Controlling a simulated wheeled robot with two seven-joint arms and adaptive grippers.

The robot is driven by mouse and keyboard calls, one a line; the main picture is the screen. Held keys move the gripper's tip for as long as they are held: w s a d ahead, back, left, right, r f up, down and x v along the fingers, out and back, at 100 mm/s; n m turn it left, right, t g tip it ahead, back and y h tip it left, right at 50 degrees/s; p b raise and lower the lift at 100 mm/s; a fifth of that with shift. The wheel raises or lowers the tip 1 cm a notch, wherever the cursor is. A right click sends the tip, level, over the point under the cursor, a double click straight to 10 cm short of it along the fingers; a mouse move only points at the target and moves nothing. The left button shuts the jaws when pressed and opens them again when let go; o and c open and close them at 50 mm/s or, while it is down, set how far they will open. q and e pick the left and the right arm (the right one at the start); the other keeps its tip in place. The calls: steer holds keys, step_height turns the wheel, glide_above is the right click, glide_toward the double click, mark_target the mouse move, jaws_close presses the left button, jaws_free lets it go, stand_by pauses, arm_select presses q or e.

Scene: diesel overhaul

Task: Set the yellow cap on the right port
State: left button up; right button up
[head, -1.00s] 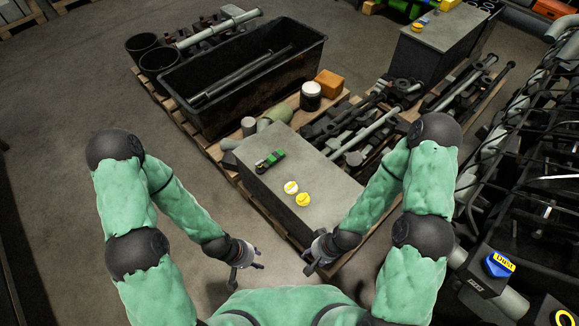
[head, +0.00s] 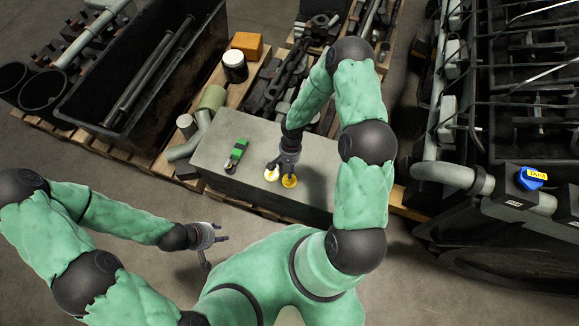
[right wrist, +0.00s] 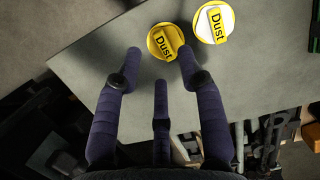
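The yellow cap (head: 289,181) lies flat on the grey block top (head: 215,150). It also shows in the right wrist view (right wrist: 164,42), marked "Dust". Contact cannot be told. My left gripper (head: 217,246) is open and empty, low beside the block. The right port cannot be made out.
A green object (head: 236,154) lies on the block, left of the caps. A blue cap with a yellow label (head: 531,177) sits on a dark pipe fitting at the right, by the engine. A black bin (head: 80,100) stands at the back left.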

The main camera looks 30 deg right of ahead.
mark_target(289, 180)
steer(key=shift+w+d+f+b, duration=0.15)
steer(key=shift+f+b, duration=0.35)
steer(key=shift+f, duration=0.5)
steer(key=shift+d+f+b, duration=0.2)
steer(key=shift+f+b, duration=0.3)
steer(key=shift+f, duration=0.45)
steer(key=shift+w+d+f+b, duration=0.15)
steer(key=shift+f+b, duration=0.35)
steer(key=shift+f, duration=0.5)
steer(key=b+x, duration=0.3)
steer(key=shift+w+d+f, duration=0.1)
steer(key=shift+d+f, duration=0.15)
steer(key=shift+d, duration=0.05)
steer(key=shift+r, duration=0.1)
jaws_close()
steer(key=shift+r, duration=0.1)
